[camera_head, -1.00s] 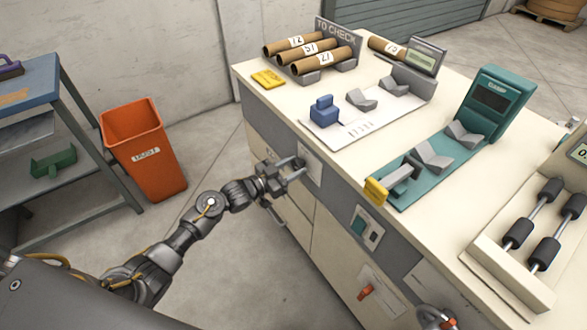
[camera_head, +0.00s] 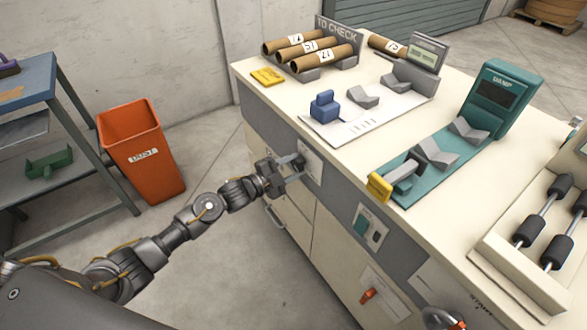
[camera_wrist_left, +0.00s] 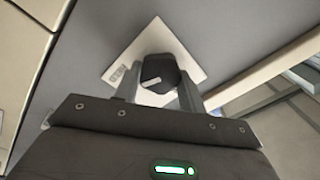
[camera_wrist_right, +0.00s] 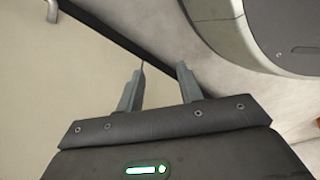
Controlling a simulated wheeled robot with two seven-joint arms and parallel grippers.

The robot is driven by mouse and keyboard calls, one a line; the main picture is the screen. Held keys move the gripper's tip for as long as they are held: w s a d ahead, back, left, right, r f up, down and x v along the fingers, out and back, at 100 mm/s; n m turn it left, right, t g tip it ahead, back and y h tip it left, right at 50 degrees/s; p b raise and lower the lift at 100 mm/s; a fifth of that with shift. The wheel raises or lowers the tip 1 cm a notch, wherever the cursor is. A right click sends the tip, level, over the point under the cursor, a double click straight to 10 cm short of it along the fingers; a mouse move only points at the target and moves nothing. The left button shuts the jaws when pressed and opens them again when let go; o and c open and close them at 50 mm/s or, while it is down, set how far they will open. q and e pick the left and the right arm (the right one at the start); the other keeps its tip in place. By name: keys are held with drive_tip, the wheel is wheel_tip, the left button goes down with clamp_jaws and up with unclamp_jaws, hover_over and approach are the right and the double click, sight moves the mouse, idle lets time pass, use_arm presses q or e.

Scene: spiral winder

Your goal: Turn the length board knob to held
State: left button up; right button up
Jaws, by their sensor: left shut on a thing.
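The length board knob (camera_wrist_left: 160,72) is a dark round knob with a pale pointer line, on a white square plate (camera_wrist_left: 185,45) on the grey front panel of the cabinet. In the left wrist view it sits between the fingers of my left gripper (camera_wrist_left: 160,95), which is shut on it. In the head view my left gripper (camera_head: 292,165) is up against the plate (camera_head: 311,160) and hides the knob. My right gripper (camera_wrist_right: 160,75) is open and empty in the right wrist view.
The length board (camera_head: 365,128) with a blue stop (camera_head: 323,106) lies on the cabinet top above. A panel with a switch (camera_head: 368,226) and an orange-handled switch (camera_head: 368,295) are farther right on the front. An orange bin (camera_head: 145,160) stands on the floor at left.

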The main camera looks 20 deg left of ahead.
use_arm(q)
drive_tip(key=shift+d+m+b, duration=0.15)
drive_tip(key=shift+m+b, duration=0.15)
drive_tip(key=shift+m, duration=0.8)
use_arm(e)
drive_tip(key=shift+w+a+r, duration=0.45)
drive_tip(key=shift+w+r, duration=0.4)
use_arm(q)
drive_tip(key=o, duration=1)
drive_tip(key=shift+c, duration=0.2)
drive_tip(key=shift+s, duration=0.1)
drive_tip(key=shift+s+a, duration=0.25)
drive_tip(key=shift+a, duration=0.1)
drive_tip(key=v, duration=1)
use_arm(e)
drive_tip(key=shift+w+a+r, duration=0.15)
drive_tip(key=shift+w+r, duration=0.1)
drive_tip(key=shift+r, duration=0.1)
